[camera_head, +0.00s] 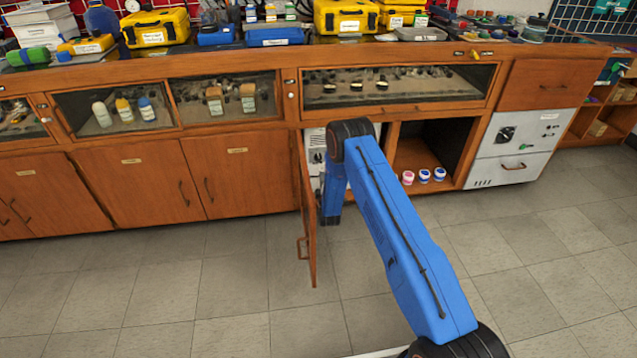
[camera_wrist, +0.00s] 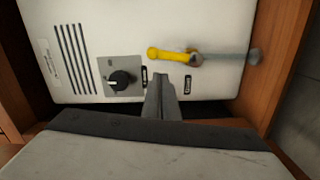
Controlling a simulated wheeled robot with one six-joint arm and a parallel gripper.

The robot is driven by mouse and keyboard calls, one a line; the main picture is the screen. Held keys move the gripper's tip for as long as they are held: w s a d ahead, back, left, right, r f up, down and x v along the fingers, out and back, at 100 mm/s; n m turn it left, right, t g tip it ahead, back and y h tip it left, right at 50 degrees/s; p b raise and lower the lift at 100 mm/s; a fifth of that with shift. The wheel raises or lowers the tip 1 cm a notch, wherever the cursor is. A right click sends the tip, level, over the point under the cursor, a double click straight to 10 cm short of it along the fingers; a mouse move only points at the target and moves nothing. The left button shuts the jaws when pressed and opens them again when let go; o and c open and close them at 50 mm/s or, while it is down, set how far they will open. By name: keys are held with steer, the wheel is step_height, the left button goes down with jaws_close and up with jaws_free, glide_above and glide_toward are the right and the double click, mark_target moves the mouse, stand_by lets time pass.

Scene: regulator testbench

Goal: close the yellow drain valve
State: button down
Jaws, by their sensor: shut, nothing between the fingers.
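The yellow drain valve (camera_wrist: 170,55) shows in the wrist view as a yellow lever with a rounded end, lying sideways across a pale panel. A grey pipe (camera_wrist: 225,58) runs from its right end. My gripper (camera_wrist: 161,80) is shut and empty, its fingertips just below the lever in the picture. I cannot tell whether they touch it. In the head view my blue arm reaches into the open cabinet, and my gripper and this valve are hidden there.
A black knob (camera_wrist: 120,80) on a grey plate sits left of my fingers. Wooden cabinet walls (camera_wrist: 278,60) close in at the sides. In the head view an open wooden door (camera_head: 309,220) stands left of my arm, and small jars (camera_head: 424,176) sit to its right.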

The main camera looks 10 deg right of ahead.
steer(key=shift+w+d+f, duration=0.1)
steer(key=shift+w+d, duration=0.1)
steer(key=shift+d, duration=0.55)
steer(key=shift+d, duration=0.15)
steer(key=d+f+m+y, duration=0.1)
steer(key=d+f+m, duration=0.2)
steer(key=m, duration=1.1)
steer(key=d, duration=0.3)
steer(key=shift+d+m, duration=0.2)
steer(key=shift+m, duration=0.1)
steer(key=shift+f, duration=0.25)
